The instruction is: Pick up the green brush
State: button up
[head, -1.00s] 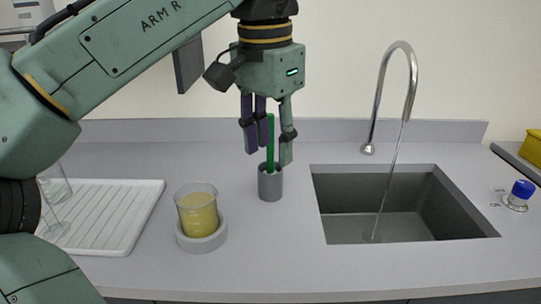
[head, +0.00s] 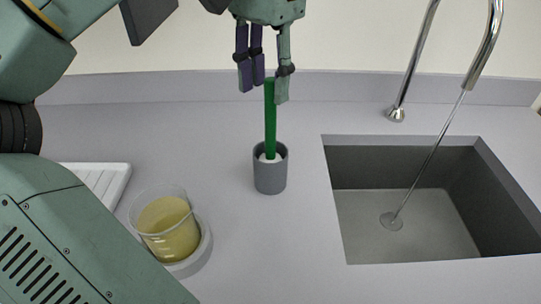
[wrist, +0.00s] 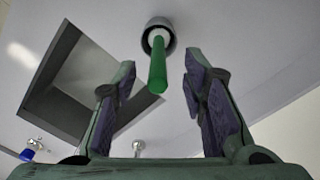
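The green brush (head: 270,115) stands upright in a small grey cup (head: 270,178), its green handle pointing up and a white part just showing at the cup's mouth. My gripper (head: 267,92) is above the cup, with its fingertips level with the handle's upper end. In the wrist view my gripper (wrist: 160,62) is open, fingers spread wide apart. There the green handle (wrist: 157,75) shows in the gap between the fingers, with no finger seen touching it, and the grey cup (wrist: 158,27) lies beyond. The bristles are hidden in the cup.
A beaker of yellow liquid (head: 168,228) stands on a round grey base (head: 202,250) left of the cup. A white drying tray (head: 100,180) is farther left. A sink (head: 400,220) with a running tap (head: 484,50) is at the right. Counter around the cup is clear.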

aim_at(270, 139)
jog(key=shift+w+d+f+p, duration=0.1)
jog(key=shift+d+f+p, duration=0.1)
jog(key=shift+f, duration=1.5)
jog(key=shift+d+f+p, duration=0.1)
jog(key=shift+f+p, duration=0.05)
jog(key=shift+f, duration=1.5)
jog(key=shift+c, duration=0.6)
grip_shut()
